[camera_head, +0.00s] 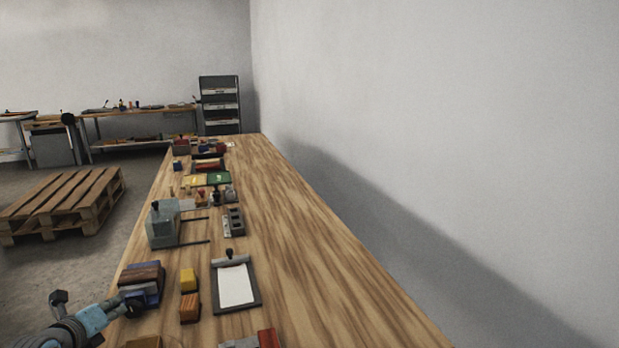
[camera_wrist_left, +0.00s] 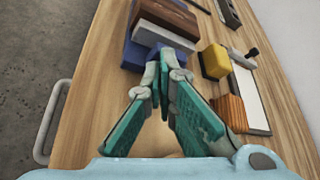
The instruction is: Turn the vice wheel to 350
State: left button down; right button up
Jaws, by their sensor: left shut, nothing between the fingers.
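No part is clearly recognisable as the vice wheel. A grey block-like device (camera_head: 163,228) with two dark rods and a black knob (camera_head: 155,206) stands at the bench's left edge; it may be the vice, but I cannot tell. My left gripper (camera_head: 138,300) is low at the left of the head view, by the near left edge of the bench. In the left wrist view my left gripper (camera_wrist_left: 161,62) is shut and empty, its tips close to a blue block (camera_wrist_left: 134,54). My right gripper is not in view.
A brown block (camera_wrist_left: 168,16) lies on a stack. A yellow block (camera_head: 189,279), an orange block (camera_head: 190,308) and a clipboard (camera_head: 236,285) are nearby. A grey block with holes (camera_head: 234,221) lies beyond. The bench's right side (camera_head: 310,270) is clear; a wall stands beyond.

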pick_arm(q)
jog(key=shift+w+d+r+p, duration=0.25)
jog(key=shift+d+r+p, duration=0.15)
jog(key=shift+d, duration=0.2)
jog(key=shift+w+d, duration=0.2)
jog(key=shift+d, duration=0.2)
jog(key=shift+a+r+p, duration=0.1)
jog(key=shift+r+p, duration=0.35)
jog(key=shift+p, duration=0.1)
jog(key=s+p, duration=0.1)
jog(key=s+d+p, duration=0.1)
jog(key=s+p, duration=0.3)
jog(key=shift+s+d+r, duration=0.15)
jog(key=shift+s+d, duration=0.1)
jog(key=shift+d, duration=0.15)
jog(key=shift+s+d, duration=0.1)
jog(key=shift+s, duration=0.1)
jog(key=shift+f, duration=0.2)
